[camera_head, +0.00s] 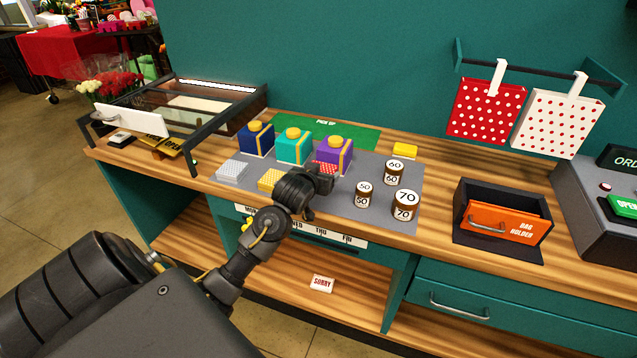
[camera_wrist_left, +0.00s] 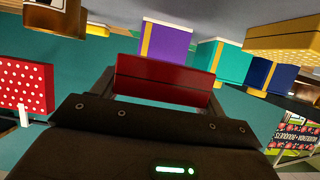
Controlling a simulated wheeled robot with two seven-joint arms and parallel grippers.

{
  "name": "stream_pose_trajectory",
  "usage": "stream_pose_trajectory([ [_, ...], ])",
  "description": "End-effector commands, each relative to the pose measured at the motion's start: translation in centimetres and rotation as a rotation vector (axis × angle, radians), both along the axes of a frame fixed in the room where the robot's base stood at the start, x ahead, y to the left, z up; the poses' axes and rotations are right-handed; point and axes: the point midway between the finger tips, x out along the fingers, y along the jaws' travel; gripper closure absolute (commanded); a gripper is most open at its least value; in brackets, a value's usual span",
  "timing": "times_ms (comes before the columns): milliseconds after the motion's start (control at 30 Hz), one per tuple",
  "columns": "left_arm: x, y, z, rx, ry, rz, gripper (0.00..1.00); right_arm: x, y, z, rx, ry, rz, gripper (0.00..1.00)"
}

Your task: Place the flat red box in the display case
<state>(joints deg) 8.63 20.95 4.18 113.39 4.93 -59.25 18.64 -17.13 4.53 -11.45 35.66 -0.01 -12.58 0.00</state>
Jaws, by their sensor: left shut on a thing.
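The flat red box (camera_head: 325,168) has a dotted top and sits at the front of the purple gift box on the grey mat's area. In the left wrist view the red box (camera_wrist_left: 165,80) lies between the fingers. My left gripper (camera_head: 312,178) is shut on it and hides part of it in the head view. I cannot tell whether the box touches the mat. The display case (camera_head: 258,97), dark-framed with glass, stands at the left end of the counter, with a white handled panel (camera_head: 135,121) at its front left. My right gripper is not in view.
Blue (camera_head: 256,138), teal (camera_head: 293,146) and purple (camera_head: 334,154) gift boxes stand behind the gripper. Flat white (camera_head: 231,172) and yellow (camera_head: 270,180) boxes lie to its left. Several brown jars (camera_head: 394,172) stand to the right. A bag holder (camera_head: 505,222) is farther right.

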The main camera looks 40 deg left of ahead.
Motion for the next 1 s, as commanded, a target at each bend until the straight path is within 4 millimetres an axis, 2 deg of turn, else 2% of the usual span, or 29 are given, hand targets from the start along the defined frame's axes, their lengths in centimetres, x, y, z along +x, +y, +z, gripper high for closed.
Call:
stream_pose_trajectory([
  [200,1.6,1.7,-2.5,0.002,-0.002,0.000,0.54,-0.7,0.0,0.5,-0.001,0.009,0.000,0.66],
  [467,2.0,2.1,-3.3,0.003,-0.002,-0.001,0.54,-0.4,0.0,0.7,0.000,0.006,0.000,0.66],
  [700,2.1,2.2,-6.2,0.002,-0.001,-0.002,0.54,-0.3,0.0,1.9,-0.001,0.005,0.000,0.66],
  [1000,2.1,2.2,-6.7,0.003,-0.004,-0.002,0.54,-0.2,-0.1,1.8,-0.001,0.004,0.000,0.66],
])
